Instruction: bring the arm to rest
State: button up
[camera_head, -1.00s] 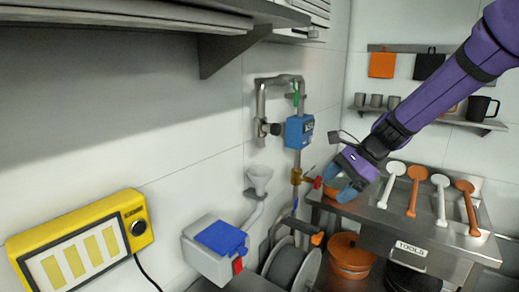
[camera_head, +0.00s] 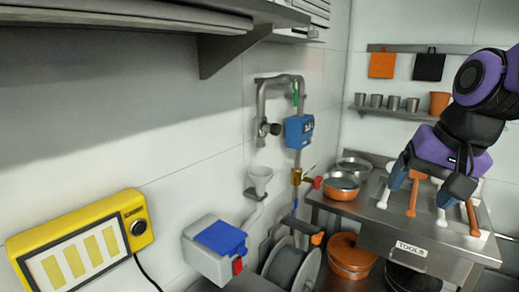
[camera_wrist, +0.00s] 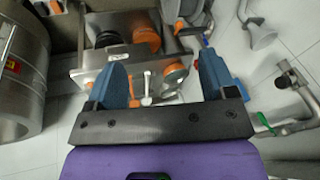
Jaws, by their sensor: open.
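My purple arm reaches in from the right edge in the head view. My gripper (camera_head: 422,188), with two blue fingers, is open and points down above the right part of the metal table (camera_head: 375,205). Nothing shows between its fingers. It hides parts of the white and orange ladles (camera_head: 413,200) behind it. In the wrist view the open blue fingers (camera_wrist: 167,85) stand wide apart, with the table and ladles beyond them.
Copper-coloured pots (camera_head: 341,187) stand at the table's back left. A pipe with a blue meter (camera_head: 299,131) runs down the wall. A white funnel (camera_head: 260,180) and a blue-lidded box (camera_head: 220,238) are left. A cup shelf (camera_head: 430,117) is behind the arm.

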jog(key=s+d+r+n+t+h, duration=0.1)
jog(key=s+d+n, duration=0.3)
jog(key=s, duration=0.4)
jog(key=shift+s+t+h, duration=0.2)
jog(key=shift+t+h, duration=0.1)
jog(key=shift+t, duration=0.1)
jog(key=shift+d, duration=0.1)
